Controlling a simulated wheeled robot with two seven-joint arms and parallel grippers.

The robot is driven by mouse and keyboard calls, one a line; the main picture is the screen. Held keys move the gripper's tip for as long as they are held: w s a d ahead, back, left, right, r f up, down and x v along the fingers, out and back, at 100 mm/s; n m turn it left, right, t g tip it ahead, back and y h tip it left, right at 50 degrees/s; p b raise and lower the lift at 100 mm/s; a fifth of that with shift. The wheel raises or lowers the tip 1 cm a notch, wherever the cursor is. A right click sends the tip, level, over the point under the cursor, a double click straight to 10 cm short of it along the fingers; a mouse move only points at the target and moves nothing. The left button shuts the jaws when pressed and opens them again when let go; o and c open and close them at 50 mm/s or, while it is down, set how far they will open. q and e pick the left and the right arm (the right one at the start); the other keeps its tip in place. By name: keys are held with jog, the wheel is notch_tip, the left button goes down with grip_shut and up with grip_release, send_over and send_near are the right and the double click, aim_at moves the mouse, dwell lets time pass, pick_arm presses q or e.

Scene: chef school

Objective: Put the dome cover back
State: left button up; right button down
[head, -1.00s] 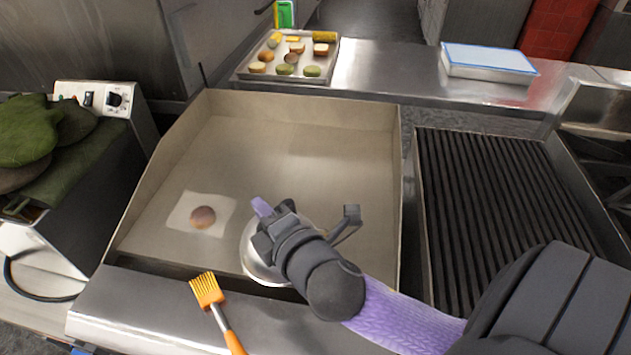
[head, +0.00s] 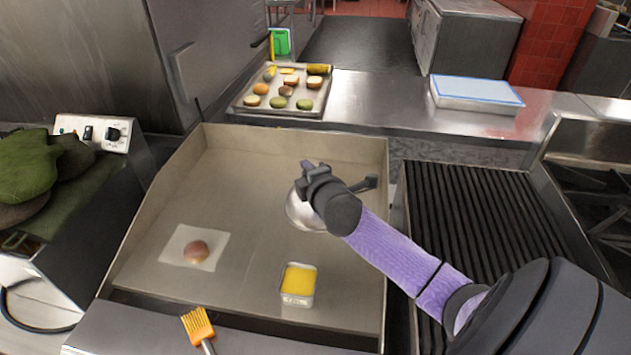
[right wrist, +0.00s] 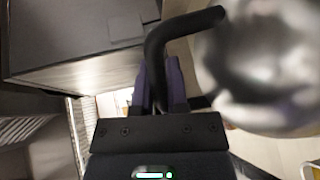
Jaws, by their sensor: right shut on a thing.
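The dome cover (head: 302,213) is a shiny silver dome, partly hidden behind my right gripper in the head view. My right gripper (head: 311,170) is shut on it above the griddle. In the right wrist view the dome (right wrist: 265,65) shows large and blurred at the right, beside my purple fingers (right wrist: 160,85). A round reddish-brown patty (head: 196,251) lies on a square of white paper (head: 179,243) on the griddle, uncovered. My left gripper is out of view.
A square metal tin with yellow contents (head: 298,281) stands on the griddle (head: 250,165) near its front. An orange brush (head: 199,325) lies on the front ledge. A food tray (head: 246,104) and a blue-topped tray (head: 477,92) are behind. A ribbed grill (head: 480,240) is right.

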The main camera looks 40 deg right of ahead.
aim_at(323, 226)
notch_tip(323, 226, down, 10)
jog(key=b, duration=0.4)
jog(key=shift+b, duration=0.35)
jog(key=shift+r, duration=0.2)
jog(key=shift+f, duration=0.1)
jog(key=c, duration=0.6)
grip_release()
jog(key=shift+c, duration=0.2)
jog(key=p+v, duration=0.3)
jog(key=v, duration=0.8)
jog(key=shift+s, duration=0.15)
jog(key=shift+s+a+r, duration=0.15)
jog(key=shift+s+r, duration=0.15)
jog(key=shift+s, duration=0.05)
